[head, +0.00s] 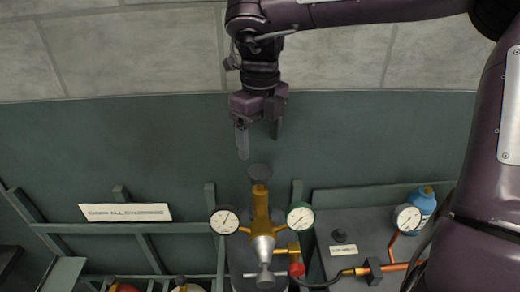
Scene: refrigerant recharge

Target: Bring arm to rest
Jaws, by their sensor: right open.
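My right gripper (259,141) hangs from the dark purple arm that comes in from the right. Its two fingers point down and stand apart, with nothing between them. My left gripper is not in the head view.
A left gauge (224,220) and a right gauge (300,216) flank the valve. A red fitting (297,270) joins a black hose. At right stand a third gauge (408,218), copper pipe and a blue bottle (424,200). A labelled rack (126,212) is at left.

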